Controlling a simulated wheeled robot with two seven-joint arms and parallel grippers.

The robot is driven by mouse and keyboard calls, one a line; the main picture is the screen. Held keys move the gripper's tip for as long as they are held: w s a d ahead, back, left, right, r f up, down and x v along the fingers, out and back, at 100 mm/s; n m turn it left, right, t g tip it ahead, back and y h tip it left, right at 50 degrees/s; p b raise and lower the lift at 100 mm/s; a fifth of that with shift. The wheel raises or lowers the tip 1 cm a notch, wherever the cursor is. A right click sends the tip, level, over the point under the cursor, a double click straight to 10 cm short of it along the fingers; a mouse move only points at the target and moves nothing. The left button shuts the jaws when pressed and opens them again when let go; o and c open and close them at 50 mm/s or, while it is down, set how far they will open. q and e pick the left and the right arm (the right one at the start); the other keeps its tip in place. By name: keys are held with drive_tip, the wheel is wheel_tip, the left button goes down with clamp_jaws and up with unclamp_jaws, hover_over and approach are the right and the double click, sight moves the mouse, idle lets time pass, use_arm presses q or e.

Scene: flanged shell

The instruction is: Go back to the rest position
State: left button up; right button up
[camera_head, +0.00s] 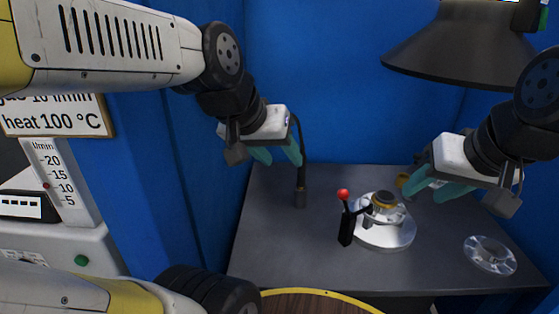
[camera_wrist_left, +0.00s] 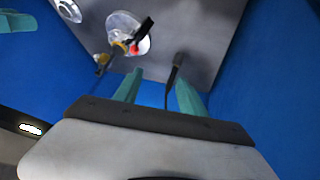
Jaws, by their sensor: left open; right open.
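My left gripper (camera_head: 276,155) hangs above the left part of the grey table (camera_head: 300,255), open and empty, with its teal fingers apart. The same fingers show in the left wrist view (camera_wrist_left: 158,92), with nothing between them. A round metal fixture (camera_head: 388,232) with a brass-coloured part on top stands at the table's middle. A flanged clear or silvery disc (camera_head: 490,255) lies at the right.
A black lever with a red knob (camera_head: 343,194) stands beside the fixture. A dark upright nozzle with a cable (camera_head: 300,195) stands below my left gripper. A dark hood (camera_head: 460,45) hangs at the upper right. Blue walls (camera_head: 330,90) enclose the table. A gauge panel (camera_head: 62,180) stands left.

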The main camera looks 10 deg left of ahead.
use_arm(q)
drive_tip(key=s+a, duration=0.1)
drive_tip(key=s+f, duration=0.1)
drive_tip(key=s, duration=0.1)
drive_tip(key=shift+a+f+g+y, duration=0.15)
drive_tip(key=shift+a+g+y, duration=0.15)
drive_tip(key=shift+a, duration=0.05)
drive_tip(key=shift+w, duration=0.1)
idle(0.7)
